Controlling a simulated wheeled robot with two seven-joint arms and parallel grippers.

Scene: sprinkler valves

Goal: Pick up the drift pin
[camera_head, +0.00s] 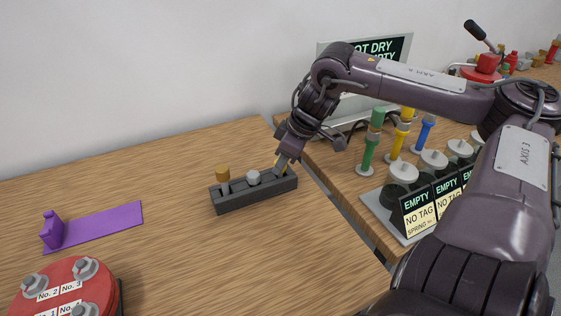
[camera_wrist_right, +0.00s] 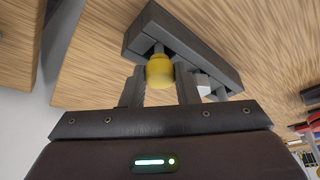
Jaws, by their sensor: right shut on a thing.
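A dark grey rack (camera_head: 262,194) lies on the wooden table and also shows in the wrist view (camera_wrist_right: 165,30). My right gripper (camera_head: 279,167) is at the rack's right end, pointing down. In the wrist view its two fingers (camera_wrist_right: 160,88) are shut on the yellow rounded head of a pin, apparently the drift pin (camera_wrist_right: 159,70). The pin's grey shank runs toward the rack; I cannot tell whether it is clear of its hole. A brass-headed tool (camera_head: 222,178) stands at the rack's left end, and a grey-headed piece (camera_head: 253,177) sits in the middle.
A purple stand (camera_head: 100,225) and a red round fixture with bolts (camera_head: 68,290) are at the left. A second table on the right holds green (camera_head: 369,148), yellow and blue posts, grey-capped valves and EMPTY signs (camera_head: 418,212). A gap separates the tables. The front middle is clear.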

